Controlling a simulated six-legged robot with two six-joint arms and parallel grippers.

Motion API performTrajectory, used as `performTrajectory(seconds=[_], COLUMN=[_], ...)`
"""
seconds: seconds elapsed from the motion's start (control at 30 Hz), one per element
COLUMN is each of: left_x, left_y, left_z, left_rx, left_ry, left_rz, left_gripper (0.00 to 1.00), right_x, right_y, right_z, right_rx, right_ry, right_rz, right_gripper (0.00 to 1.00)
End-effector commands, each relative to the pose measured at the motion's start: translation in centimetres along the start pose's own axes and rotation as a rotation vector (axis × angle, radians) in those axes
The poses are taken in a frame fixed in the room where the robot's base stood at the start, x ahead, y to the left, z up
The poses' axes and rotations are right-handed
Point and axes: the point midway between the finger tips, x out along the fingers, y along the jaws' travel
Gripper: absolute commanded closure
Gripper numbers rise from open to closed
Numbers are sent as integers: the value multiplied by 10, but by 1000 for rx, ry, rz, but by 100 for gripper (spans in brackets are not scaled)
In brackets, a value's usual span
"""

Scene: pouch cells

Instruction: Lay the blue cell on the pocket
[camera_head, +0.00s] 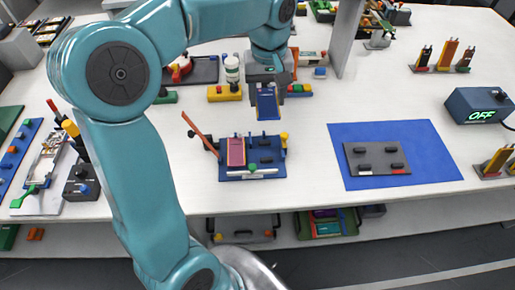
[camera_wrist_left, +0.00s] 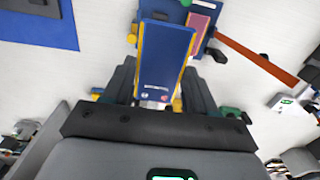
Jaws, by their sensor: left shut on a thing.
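The blue cell (camera_head: 267,104) hangs from my left gripper (camera_head: 267,84), which is shut on its upper end. The cell is above the white table, just behind the blue fixture (camera_head: 268,172), and apart from it in the head view. In the left wrist view the blue cell (camera_wrist_left: 165,58) is a flat plate with yellow edges, between the fingers of my left gripper (camera_wrist_left: 158,98). The fixture carries a pink-red cell (camera_head: 236,152) on its left half. I cannot tell exactly where the pocket lies. My right gripper is not in view.
An orange lever (camera_head: 200,134) leans up at the fixture's left. A blue mat (camera_head: 427,150) with a grey plate (camera_head: 376,174) lies to the right. A white bottle (camera_head: 232,69) stands behind. A box reading OFF (camera_head: 480,105) stands far right. Table between fixture and mat is clear.

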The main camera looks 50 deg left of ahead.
Motion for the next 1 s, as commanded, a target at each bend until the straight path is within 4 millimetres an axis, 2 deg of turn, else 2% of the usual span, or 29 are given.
performTrajectory(seconds=[0.17, 0.4, 0.5, 0.73, 0.9, 1.0], left_x=[42, 113, 136, 161, 189, 198], left_y=[3, 3, 2, 0, -2, -1], left_z=[2, 2, 1, 0, 0, 1], left_rx=[4, 3, 2, 0, 1, 0], left_ry=[-5, -6, -5, -1, -3, -3], left_rz=[-5, -5, -4, -1, -3, -1], left_gripper=[70, 70, 70, 70, 70, 70], right_x=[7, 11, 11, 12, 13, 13], right_y=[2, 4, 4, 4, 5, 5], right_z=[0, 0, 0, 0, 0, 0], right_rx=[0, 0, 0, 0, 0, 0], right_ry=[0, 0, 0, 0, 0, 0], right_rz=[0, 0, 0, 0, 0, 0], right_gripper=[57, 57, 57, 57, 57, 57])
